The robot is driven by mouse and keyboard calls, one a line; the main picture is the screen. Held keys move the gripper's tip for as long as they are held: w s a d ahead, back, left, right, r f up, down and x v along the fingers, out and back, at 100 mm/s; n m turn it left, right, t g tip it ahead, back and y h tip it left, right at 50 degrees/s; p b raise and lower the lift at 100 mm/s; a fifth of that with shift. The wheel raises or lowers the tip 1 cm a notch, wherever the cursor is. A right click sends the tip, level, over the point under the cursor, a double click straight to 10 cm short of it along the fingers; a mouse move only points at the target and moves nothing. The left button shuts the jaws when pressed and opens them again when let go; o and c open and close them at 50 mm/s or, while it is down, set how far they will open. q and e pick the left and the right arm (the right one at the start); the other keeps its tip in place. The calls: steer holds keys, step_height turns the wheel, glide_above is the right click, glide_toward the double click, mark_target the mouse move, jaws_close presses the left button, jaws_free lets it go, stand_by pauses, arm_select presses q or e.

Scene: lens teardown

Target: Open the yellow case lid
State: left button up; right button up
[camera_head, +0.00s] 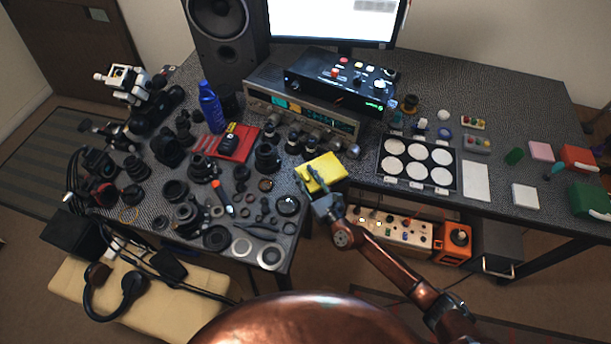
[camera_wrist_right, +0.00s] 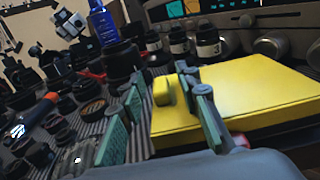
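The yellow case (camera_head: 322,171) lies at the front edge of the table, left of the white-disc tray, and looks shut. In the right wrist view the yellow case (camera_wrist_right: 255,98) fills the right side, with a small raised yellow tab (camera_wrist_right: 163,92) at its left end. My right gripper (camera_head: 322,196) is at the case's near side. In the right wrist view my right gripper (camera_wrist_right: 161,88) has its green-padded fingers apart, one on each side of the tab. A gap shows on the left of the tab; contact on the right cannot be told. My left gripper is not in view.
Several dark lens parts (camera_head: 190,215) crowd the table left of the case. A red mat (camera_head: 238,150) and a blue bottle (camera_head: 211,108) stand behind them. A silver instrument (camera_head: 300,112) is behind the case. The white-disc tray (camera_head: 417,187) is to the right.

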steer(key=shift+c, duration=0.5)
jaws_close()
